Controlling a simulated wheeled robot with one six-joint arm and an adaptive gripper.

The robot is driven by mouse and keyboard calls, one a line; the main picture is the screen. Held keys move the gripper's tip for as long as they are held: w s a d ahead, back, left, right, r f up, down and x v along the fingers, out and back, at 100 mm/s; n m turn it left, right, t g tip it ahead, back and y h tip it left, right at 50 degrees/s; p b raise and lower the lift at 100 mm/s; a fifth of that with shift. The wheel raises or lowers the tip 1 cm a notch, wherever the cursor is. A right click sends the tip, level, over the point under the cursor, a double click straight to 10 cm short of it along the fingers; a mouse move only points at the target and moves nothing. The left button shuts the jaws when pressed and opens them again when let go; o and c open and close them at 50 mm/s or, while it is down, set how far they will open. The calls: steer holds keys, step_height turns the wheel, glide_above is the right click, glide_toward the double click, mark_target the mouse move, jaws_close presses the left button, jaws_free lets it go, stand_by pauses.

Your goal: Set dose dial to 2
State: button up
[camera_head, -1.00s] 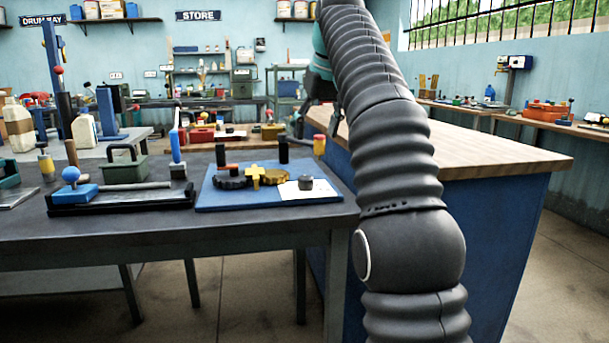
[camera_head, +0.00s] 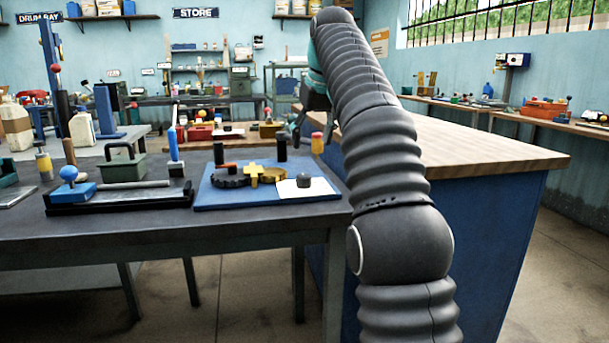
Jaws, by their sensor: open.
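A small dark grey knob (camera_head: 304,180) sits on a white plate (camera_head: 290,189) at the right of a blue board (camera_head: 222,199) on the dark table. It may be the dose dial; no number or pointer setting can be read on it. Also on the board are a dark toothed wheel (camera_head: 231,179) and a yellow cross-shaped handle (camera_head: 254,175). My gripper (camera_head: 306,124) points down above and behind the board's right end, apart from the knob. It is open, with nothing seen between its fingers. My arm hides part of it.
A black post (camera_head: 282,148) and a yellow-and-red post (camera_head: 318,144) rise near the board's back right. A wood-topped blue bench (camera_head: 490,150) lies to the right.

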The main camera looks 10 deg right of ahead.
mark_target(304, 175)
steer(key=x, duration=1.1)
steer(key=c, duration=1.1)
